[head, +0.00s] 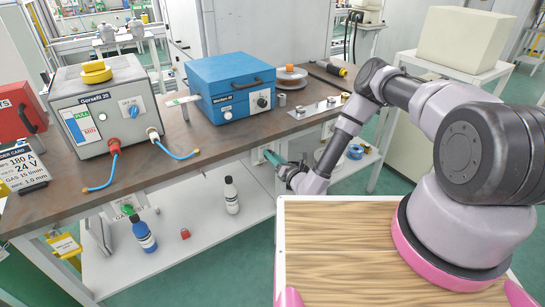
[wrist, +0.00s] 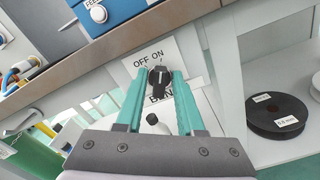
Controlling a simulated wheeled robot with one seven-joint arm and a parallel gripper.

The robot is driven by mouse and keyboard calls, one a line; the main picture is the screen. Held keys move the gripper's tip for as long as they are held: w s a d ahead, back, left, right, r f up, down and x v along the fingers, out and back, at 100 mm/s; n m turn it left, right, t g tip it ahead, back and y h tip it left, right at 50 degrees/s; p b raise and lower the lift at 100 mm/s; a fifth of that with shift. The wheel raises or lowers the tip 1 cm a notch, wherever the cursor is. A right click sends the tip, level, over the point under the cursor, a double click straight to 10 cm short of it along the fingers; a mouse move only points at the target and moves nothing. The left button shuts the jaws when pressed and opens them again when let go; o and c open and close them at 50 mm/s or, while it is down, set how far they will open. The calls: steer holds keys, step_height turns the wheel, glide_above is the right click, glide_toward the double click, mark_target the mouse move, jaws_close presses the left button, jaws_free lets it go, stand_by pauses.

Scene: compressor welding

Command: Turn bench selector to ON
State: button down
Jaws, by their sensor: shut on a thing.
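The bench selector is a small black knob (wrist: 158,80) with a pale mark on it, on a white plate (wrist: 188,58) under the bench top, in the wrist view. The words OFF and ON stand above it, OFF at left and ON at right. The pale mark points up towards the lettering; I cannot tell exactly which word it meets. My gripper (wrist: 160,73) has its two teal fingers on either side of the knob, shut on it. In the head view my gripper (head: 273,158) reaches under the bench's front edge, and I cannot make out the knob there.
The wooden bench top (head: 190,135) overhangs close above my gripper. It carries a grey welding unit (head: 105,105) and a blue box (head: 232,85). A black spool (wrist: 278,115) lies on a shelf right of the knob. Bottles stand on the lower shelf (head: 190,220).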

steer(key=shift+f, duration=0.1)
steer(key=c, duration=0.8)
jaws_free()
steer(key=shift+s+d, duration=0.1)
steer(key=v, duration=1)
steer(key=shift+s+d, duration=0.25)
steer(key=shift+s, duration=0.05)
